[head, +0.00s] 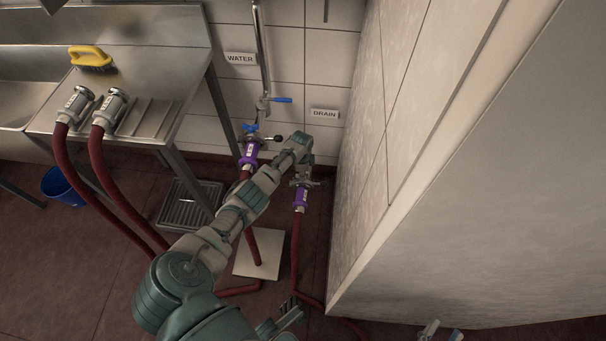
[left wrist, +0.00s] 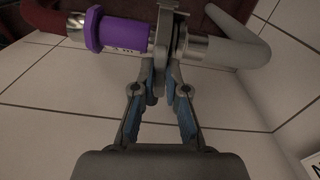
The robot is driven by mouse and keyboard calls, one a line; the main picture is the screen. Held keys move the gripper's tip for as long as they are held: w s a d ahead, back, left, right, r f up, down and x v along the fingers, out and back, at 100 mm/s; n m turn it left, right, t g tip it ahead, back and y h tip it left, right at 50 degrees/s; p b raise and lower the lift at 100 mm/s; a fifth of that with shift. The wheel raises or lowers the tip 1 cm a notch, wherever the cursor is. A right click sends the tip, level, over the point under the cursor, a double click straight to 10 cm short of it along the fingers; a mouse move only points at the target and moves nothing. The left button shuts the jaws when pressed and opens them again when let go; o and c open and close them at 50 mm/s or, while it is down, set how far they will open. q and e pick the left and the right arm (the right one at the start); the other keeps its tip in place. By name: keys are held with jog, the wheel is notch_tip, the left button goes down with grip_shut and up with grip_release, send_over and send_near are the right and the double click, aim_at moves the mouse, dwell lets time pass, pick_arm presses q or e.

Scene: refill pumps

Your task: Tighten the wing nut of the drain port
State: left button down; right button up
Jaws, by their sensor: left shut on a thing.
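The drain port is a bent grey pipe (left wrist: 228,52) meeting a purple hose coupling (left wrist: 108,30) at a grey clamp (left wrist: 174,20) in the left wrist view. In the head view the purple coupling (head: 300,198) hangs below the DRAIN sign (head: 324,113) with a red hose under it. My left gripper (left wrist: 161,72) is shut on the wing nut at the clamp's near side; the fingers hide most of the nut. In the head view my left wrist covers much of the port. My right gripper (head: 442,331) shows only its separated fingertips at the bottom edge, open and empty.
The water port's purple coupling (head: 250,154), with a blue lever, is close left of my left forearm. A wall panel (head: 440,170) stands close on the right. A steel bench (head: 150,95) holds two hose ends (head: 76,104) and a yellow brush (head: 90,57). Red hoses cross the floor.

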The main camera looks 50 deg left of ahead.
pick_arm(q)
jog(key=shift+w+a+r, duration=0.15)
jog(key=shift+w+r, duration=0.15)
jog(key=shift+r, duration=0.05)
jog(key=c, duration=1.2)
grip_release()
jog(key=shift+f, duration=0.1)
jog(key=shift+s+f, duration=0.1)
jog(key=shift+f, duration=0.05)
notch_tip(320, 180, up, 7)
jog(key=shift+r, duration=0.2)
